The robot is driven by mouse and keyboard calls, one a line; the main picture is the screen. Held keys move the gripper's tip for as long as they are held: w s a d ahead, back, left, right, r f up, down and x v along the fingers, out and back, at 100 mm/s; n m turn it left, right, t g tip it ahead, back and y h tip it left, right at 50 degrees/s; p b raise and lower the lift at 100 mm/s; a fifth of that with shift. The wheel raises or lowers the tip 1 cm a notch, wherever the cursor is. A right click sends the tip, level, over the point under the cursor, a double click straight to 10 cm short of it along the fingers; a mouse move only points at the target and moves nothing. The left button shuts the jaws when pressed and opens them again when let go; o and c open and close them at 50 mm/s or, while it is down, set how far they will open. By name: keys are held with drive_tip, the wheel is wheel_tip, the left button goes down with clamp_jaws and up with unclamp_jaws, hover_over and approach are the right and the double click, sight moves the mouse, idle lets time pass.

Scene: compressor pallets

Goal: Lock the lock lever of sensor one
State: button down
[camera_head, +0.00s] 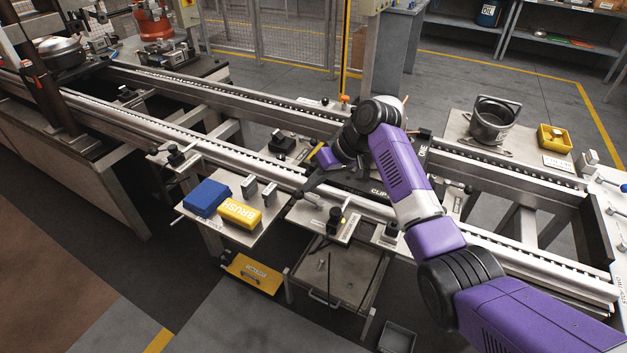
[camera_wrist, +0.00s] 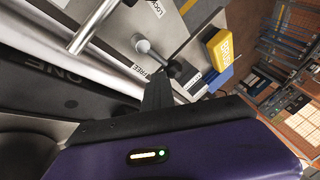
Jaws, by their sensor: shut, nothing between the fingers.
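My gripper (camera_head: 302,190) reaches down and left over the front rail in the head view. In the wrist view its dark fingers (camera_wrist: 158,88) are shut and empty. A lever with a pale round knob (camera_wrist: 142,46) stands just beyond the fingertips on a metal plate. A strip marked FREE (camera_wrist: 138,71) lies beside it, and one marked LOCK (camera_wrist: 155,8) lies further off at the top. A gap between fingertips and lever cannot be judged. The lever's base is partly hidden.
A metal rod (camera_wrist: 95,25) juts in at the wrist view's top left. A blue block (camera_head: 206,197) and a yellow BRUSH block (camera_head: 239,213) sit on a side shelf. The long conveyor rail (camera_head: 500,251) runs below my arm. A pot (camera_head: 492,122) stands at right.

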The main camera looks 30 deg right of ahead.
drive_tip(key=shift+s+a+r+p, duration=0.15)
drive_tip(key=shift+a+p, duration=0.3)
drive_tip(key=shift+p, duration=0.4)
drive_tip(key=shift+s+a+r+p, duration=0.1)
drive_tip(key=shift+a+p, duration=0.3)
drive_tip(key=shift+p, duration=0.4)
drive_tip(key=shift+s+a+p, duration=0.2)
drive_tip(key=shift+a+p, duration=0.35)
drive_tip(key=shift+p, duration=0.35)
drive_tip(key=shift+s+a+f+p, duration=0.2)
drive_tip(key=shift+s+p, duration=0.4)
drive_tip(key=shift+p, duration=0.5)
drive_tip(key=shift+s+a, duration=0.1)
